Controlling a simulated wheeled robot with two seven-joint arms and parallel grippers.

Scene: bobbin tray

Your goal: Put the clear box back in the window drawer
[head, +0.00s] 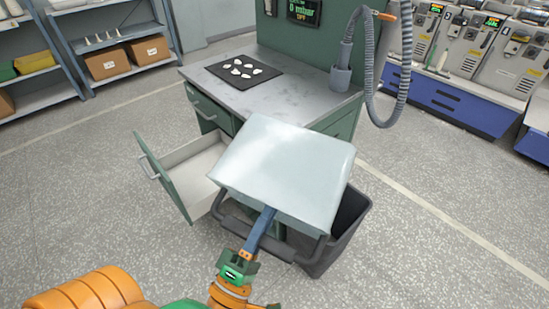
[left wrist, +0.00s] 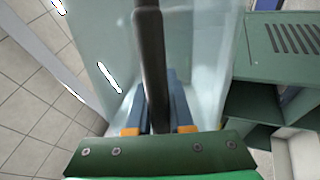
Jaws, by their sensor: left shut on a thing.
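The clear box (head: 285,165) is a large, pale, see-through box in front of the desk, tilted in the head view. It fills much of the left wrist view (left wrist: 205,60). My left gripper (head: 262,228) is at the box's near side, its blue fingers shut on a dark bar that looks like the box's handle (left wrist: 152,70). An open drawer (head: 190,165) with a green front and pale inside sticks out of the desk, just left of the box. The box hides the drawer's right part. I cannot tell whether box and drawer touch. My right gripper is not in view.
The green desk (head: 310,105) bears a black mat (head: 244,73) with several white pieces and a grey hose (head: 347,55). A dark bin (head: 345,230) stands below and right of the box. Shelves stand at left, machines at right. Floor on both sides is clear.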

